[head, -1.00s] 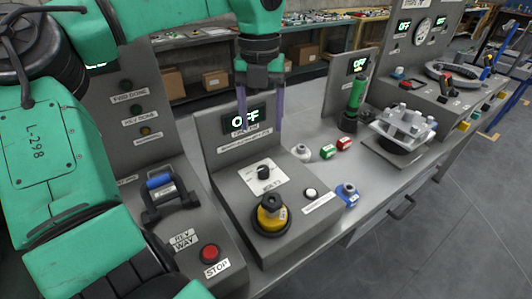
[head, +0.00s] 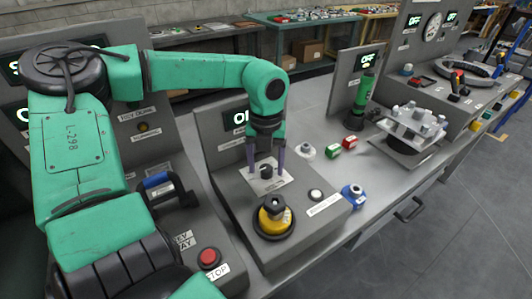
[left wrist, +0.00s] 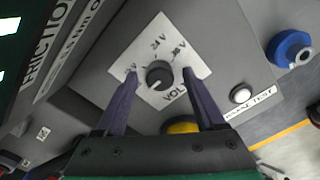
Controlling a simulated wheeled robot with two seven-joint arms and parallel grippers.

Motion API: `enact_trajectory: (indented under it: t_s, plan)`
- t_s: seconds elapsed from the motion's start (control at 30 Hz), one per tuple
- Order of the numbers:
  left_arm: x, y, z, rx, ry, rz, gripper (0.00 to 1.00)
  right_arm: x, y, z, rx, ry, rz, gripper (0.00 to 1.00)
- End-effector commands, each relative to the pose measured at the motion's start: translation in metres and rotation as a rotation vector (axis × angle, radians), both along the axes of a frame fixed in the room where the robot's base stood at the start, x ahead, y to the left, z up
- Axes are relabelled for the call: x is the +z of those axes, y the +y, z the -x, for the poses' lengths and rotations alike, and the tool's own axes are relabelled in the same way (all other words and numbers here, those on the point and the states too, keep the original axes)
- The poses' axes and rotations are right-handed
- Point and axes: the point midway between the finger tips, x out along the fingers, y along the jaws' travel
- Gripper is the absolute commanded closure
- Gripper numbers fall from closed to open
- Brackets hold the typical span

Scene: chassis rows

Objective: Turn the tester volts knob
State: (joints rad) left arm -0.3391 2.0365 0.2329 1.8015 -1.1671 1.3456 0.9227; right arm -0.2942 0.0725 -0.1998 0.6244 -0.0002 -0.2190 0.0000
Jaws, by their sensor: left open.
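The volts knob (head: 266,171) is a small black dial on a white label plate (left wrist: 140,50) on the sloped top of the grey tester (head: 225,168). In the left wrist view the knob (left wrist: 159,74) has a pale pointer mark, and voltage markings such as 24 V stand around it. My left gripper (head: 266,160) points down over the knob. Its two purple fingers are open, one on each side of the knob, with a gap on both sides in the left wrist view (left wrist: 160,88). My right gripper is not in view.
A yellow and black part (head: 274,214) stands just in front of the knob. A white button (head: 316,195) is to its right, with a blue part (head: 353,194) beyond. A red stop button (head: 209,258) and a blue-handled lever (head: 160,185) are to the left.

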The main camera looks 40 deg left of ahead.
Motion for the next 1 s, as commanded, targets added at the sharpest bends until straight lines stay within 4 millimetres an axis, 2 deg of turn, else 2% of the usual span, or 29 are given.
enact_trajectory:
  t_s: [0.13,0.17,0.2,0.33,0.37,0.73,1.0]
  plan:
    - [0.000,0.000,0.000,0.000,0.000,0.000,0.29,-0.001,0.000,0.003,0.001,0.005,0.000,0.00]
    - [0.000,0.000,0.000,0.000,0.000,0.000,0.32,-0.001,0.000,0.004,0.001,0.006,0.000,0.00]
    - [0.000,0.000,0.000,0.000,0.000,0.000,0.48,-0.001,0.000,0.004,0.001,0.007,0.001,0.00]
    - [0.000,0.000,0.000,0.000,0.001,-0.001,0.97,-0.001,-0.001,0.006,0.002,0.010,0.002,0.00]
    - [0.000,0.000,0.000,0.000,0.001,-0.001,1.00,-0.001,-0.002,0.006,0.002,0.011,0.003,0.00]
    - [0.000,0.000,0.000,-0.044,0.000,-0.001,1.00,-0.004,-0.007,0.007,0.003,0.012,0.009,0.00]
    - [-0.001,0.000,-0.001,-0.199,-0.002,-0.001,1.00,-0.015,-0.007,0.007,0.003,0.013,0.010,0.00]
